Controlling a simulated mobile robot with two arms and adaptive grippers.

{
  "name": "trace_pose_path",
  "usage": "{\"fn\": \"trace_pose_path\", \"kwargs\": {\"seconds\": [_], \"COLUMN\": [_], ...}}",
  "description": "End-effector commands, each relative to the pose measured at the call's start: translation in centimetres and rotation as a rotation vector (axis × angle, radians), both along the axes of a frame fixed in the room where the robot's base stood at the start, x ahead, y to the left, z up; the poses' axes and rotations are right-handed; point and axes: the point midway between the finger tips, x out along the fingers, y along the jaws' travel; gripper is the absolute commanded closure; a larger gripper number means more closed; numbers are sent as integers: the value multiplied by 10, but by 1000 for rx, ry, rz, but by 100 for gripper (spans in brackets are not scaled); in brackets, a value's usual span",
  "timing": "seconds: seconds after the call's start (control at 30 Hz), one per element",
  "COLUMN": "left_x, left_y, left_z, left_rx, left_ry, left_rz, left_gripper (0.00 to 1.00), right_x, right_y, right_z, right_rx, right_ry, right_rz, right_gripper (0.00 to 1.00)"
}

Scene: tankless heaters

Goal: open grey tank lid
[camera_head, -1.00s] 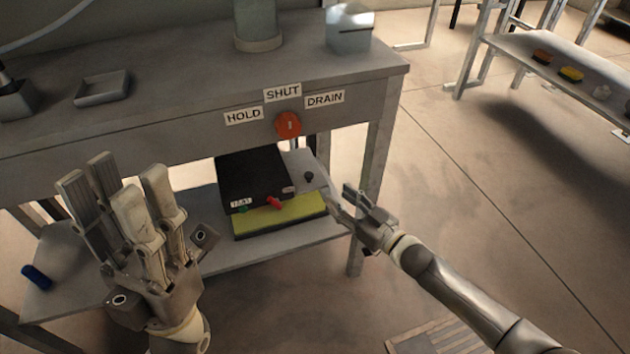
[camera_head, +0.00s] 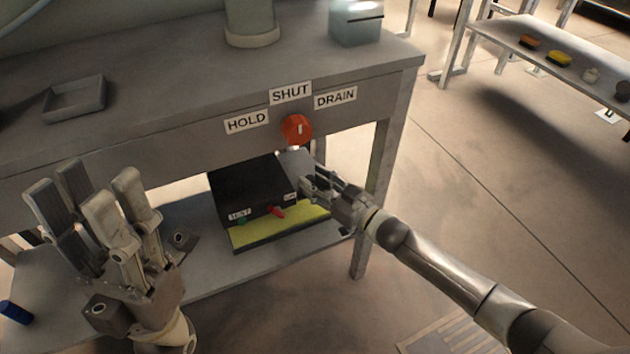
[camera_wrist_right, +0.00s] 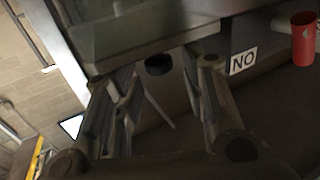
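A grey panel (camera_head: 298,163) lies on the lower shelf, right of a black box (camera_head: 247,187); it may be the grey tank's lid, but I cannot be sure. My right gripper (camera_head: 313,186) reaches over it from the right and hides part of it. In the right wrist view a dark round knob (camera_wrist_right: 158,64) shows ahead of and between the spread fingers of the right gripper (camera_wrist_right: 160,105), which looks open and empty. I cannot tell whether a finger touches it. My left gripper (camera_head: 84,195) is open and empty at the left, before the bench.
Above the shelf, a red dial (camera_head: 297,129) sits on the bench front under HOLD, SHUT and DRAIN labels. A bench leg (camera_head: 370,215) stands close to my right arm.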

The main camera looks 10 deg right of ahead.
Motion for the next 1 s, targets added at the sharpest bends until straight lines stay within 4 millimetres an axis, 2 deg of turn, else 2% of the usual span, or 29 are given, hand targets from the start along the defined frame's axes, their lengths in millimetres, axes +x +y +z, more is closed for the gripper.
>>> {"fn": "trace_pose_path", "kwargs": {"seconds": [0.03,0.27,1.0], "left_x": [0,0,-1], "left_y": [0,0,0], "left_z": [0,0,8], "left_rx": [0,0,-2], "left_ry": [0,0,-3], "left_rz": [0,-1,0], "left_gripper": [60,60,60], "right_x": [0,0,2], "right_y": [0,0,0], "right_z": [0,0,8], "right_rx": [0,0,1], "right_ry": [0,0,-3], "right_rz": [0,0,0], "right_gripper": [71,100,100]}}
